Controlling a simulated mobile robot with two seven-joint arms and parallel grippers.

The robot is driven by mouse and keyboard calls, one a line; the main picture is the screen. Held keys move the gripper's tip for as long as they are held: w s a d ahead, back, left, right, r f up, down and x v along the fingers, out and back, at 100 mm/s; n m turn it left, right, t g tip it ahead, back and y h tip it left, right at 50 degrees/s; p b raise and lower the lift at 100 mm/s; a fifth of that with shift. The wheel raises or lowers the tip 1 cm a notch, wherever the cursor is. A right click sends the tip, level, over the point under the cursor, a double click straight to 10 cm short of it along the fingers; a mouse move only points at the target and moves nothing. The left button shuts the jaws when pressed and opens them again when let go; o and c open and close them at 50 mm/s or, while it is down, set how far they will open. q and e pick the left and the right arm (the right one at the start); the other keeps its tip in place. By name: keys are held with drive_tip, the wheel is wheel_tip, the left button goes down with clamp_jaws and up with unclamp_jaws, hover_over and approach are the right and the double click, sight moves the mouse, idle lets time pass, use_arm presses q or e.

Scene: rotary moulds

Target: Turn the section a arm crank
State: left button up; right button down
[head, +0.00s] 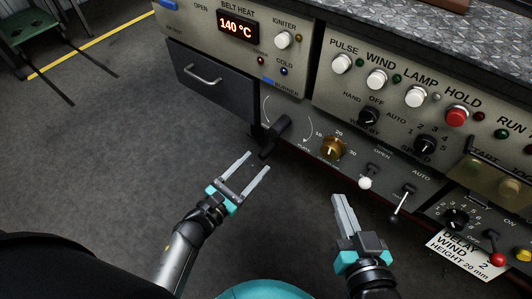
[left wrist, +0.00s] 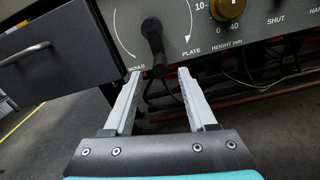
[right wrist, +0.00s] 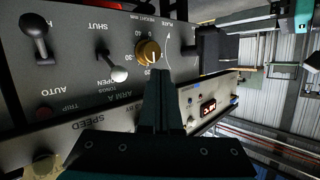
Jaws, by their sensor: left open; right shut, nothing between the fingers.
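The black crank (head: 274,138) sits on the lower grey panel, with a curved white arrow around it. In the left wrist view the crank (left wrist: 154,45) hangs with its knob low, between the words MOULD and PLATE. My left gripper (head: 256,163) is open, just in front of and below the crank; in the left wrist view its fingertips (left wrist: 157,72) stand on either side of the knob, with no visible contact. My right gripper (head: 341,200) is shut and empty, in front of the panel's toggle levers. In the right wrist view its fingers (right wrist: 161,75) hide part of the panel.
A brass height dial (head: 333,148) is right of the crank. A white-tipped lever (head: 365,183) and a second lever (head: 402,203) stick out further right. A drawer (head: 212,83) with a handle is left of the crank.

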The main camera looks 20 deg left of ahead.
sight(261, 156)
use_arm(q)
drive_tip(key=x, duration=0.3)
drive_tip(key=shift+w+d+b, duration=0.15)
drive_tip(key=shift+w+b, duration=0.2)
drive_tip(key=shift+x, duration=0.95)
use_arm(e)
drive_tip(key=shift+s+a+r+t+y, duration=0.2)
drive_tip(key=shift+a+r+t, duration=0.2)
drive_tip(key=shift+t, duration=0.2)
drive_tip(key=shift+s+a+r+t+y, duration=0.25)
drive_tip(key=shift+r+t, duration=0.1)
drive_tip(key=shift+t, duration=0.25)
use_arm(q)
clamp_jaws()
